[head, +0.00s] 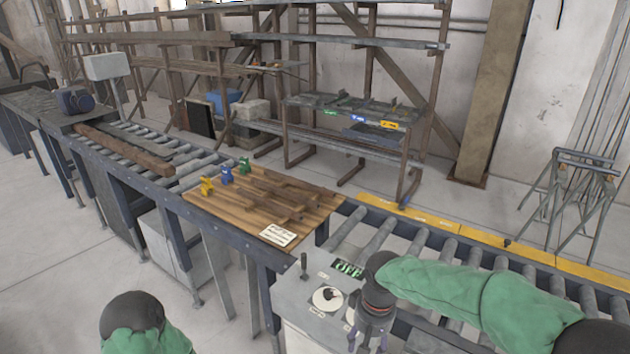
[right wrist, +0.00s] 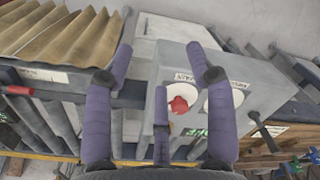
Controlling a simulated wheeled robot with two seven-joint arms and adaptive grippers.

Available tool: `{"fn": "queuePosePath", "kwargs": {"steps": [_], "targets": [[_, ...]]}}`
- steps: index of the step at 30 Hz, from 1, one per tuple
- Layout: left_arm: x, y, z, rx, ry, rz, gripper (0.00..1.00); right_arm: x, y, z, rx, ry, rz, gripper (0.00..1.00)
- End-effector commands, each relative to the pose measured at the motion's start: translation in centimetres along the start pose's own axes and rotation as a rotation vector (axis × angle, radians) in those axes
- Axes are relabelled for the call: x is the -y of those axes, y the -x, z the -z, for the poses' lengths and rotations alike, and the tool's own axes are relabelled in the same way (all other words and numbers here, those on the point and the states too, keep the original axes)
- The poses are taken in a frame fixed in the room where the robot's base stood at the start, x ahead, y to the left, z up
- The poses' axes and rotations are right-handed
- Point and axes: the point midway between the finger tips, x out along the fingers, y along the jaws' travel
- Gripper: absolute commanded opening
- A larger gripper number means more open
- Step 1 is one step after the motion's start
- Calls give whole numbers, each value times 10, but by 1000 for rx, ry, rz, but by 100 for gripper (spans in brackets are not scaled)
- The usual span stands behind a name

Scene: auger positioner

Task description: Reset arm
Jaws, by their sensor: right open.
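My right gripper (head: 370,335) is in the head view at the lower right, beside the grey control box (head: 300,290). In the right wrist view my right gripper (right wrist: 160,60) has its purple-wrapped fingers spread wide, with nothing between them. The control box's top also shows there (right wrist: 225,72), with a red knob (right wrist: 179,105) on a white round dial beyond the fingers. In the head view that dial (head: 327,298) carries a dark knob. A small display with green characters (head: 349,268) and a short lever (head: 303,266) are on the same panel. My left gripper is out of view.
A wooden board (head: 300,202) with yellow, blue and green pieces lies on the roller conveyor (head: 372,236), left of the control box. A yellow rail (head: 470,235) runs along the conveyor's far edge. A rack with labelled trays (head: 355,110) stands behind.

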Motion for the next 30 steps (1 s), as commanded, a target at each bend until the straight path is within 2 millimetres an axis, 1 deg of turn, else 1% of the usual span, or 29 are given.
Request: {"fn": "queuePosePath", "kwargs": {"steps": [1, 5, 8, 11, 12, 14, 15, 17, 18, 20, 21, 24, 27, 30], "targets": [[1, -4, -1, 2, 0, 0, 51, 1, -15, 0, 5, -1, 12, 56], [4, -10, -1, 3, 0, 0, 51, 4, -53, -1, 8, -5, 49, 56], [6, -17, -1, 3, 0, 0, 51, 7, -89, -3, 10, -14, 85, 56], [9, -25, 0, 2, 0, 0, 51, 11, -136, -10, 13, -33, 129, 56], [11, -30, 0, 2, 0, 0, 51, 13, -158, -14, 13, -44, 150, 56], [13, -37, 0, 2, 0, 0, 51, 15, -193, -23, 13, -66, 183, 56], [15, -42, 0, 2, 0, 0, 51, 17, -216, -29, 11, -84, 204, 56], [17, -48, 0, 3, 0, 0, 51, 20, -248, -41, 8, -112, 231, 56], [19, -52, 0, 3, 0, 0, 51, 21, -269, -49, 5, -135, 248, 56], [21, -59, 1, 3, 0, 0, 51, 23, -298, -63, 0, -168, 268, 56], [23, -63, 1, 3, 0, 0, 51, 24, -316, -73, -5, -192, 279, 56], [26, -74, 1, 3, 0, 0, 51, 26, -357, -99, -16, -253, 297, 56], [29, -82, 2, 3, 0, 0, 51, 26, -387, -122, -27, -307, 301, 56], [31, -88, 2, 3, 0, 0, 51, 26, -406, -141, -37, -346, 297, 56]]}}
